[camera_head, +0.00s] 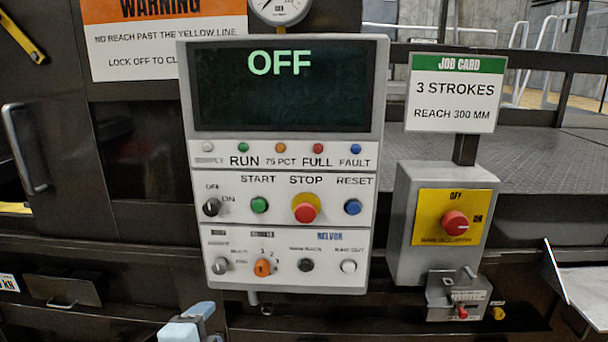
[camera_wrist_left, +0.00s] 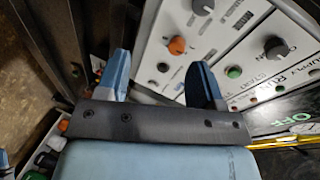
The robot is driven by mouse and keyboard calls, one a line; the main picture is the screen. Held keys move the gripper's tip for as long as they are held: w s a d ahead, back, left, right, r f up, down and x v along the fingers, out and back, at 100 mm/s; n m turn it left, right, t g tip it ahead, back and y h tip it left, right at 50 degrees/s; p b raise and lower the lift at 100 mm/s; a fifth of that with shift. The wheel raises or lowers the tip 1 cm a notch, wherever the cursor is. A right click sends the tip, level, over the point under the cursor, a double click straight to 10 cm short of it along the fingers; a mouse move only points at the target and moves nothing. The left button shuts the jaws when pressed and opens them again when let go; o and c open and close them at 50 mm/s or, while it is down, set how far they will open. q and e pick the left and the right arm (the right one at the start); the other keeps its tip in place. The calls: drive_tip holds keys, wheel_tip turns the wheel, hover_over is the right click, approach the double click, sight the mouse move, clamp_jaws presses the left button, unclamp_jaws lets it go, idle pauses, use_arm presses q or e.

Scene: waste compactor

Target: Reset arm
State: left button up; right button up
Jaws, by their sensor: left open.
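My left gripper (camera_head: 190,320) shows only in part at the bottom of the head view, below the control panel (camera_head: 360,80). In the left wrist view my left gripper (camera_wrist_left: 160,62) has its two blue fingers spread with nothing between them. The panel stands tilted behind the fingers there, with the orange selector (camera_wrist_left: 177,46) beyond the gap. I cannot tell how far the fingertips are from the panel. The panel's screen (camera_head: 285,90) reads OFF.
A grey box with a red rotary switch (camera_head: 455,222) on a yellow plate stands right of the panel. A job card (camera_head: 452,93) is above it. A padlock-like yellow item (camera_head: 498,313) and a metal tray (camera_head: 585,292) are at lower right. A door handle (camera_head: 24,150) sticks out at left.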

use_arm(q)
drive_tip(key=s+f+n+g, duration=0.1)
drive_tip(key=s+f+n, duration=0.4)
drive_tip(key=f, duration=0.5)
drive_tip(key=s+a+f+n+g, duration=0.1)
drive_tip(key=s+f+n, duration=0.4)
drive_tip(key=s+f, duration=0.3)
drive_tip(key=s+f+n+g, duration=0.1)
drive_tip(key=s+f+n, duration=0.3)
drive_tip(key=s+f, duration=0.3)
wheel_tip(320, 180, down, 5)
drive_tip(key=shift+s+a+r+n+g+h, duration=0.15)
drive_tip(key=shift+s+a+n+g+h, duration=0.15)
drive_tip(key=shift+s+a+n+g, duration=0.1)
drive_tip(key=shift+w, duration=0.1)
drive_tip(key=shift+c, duration=0.2)
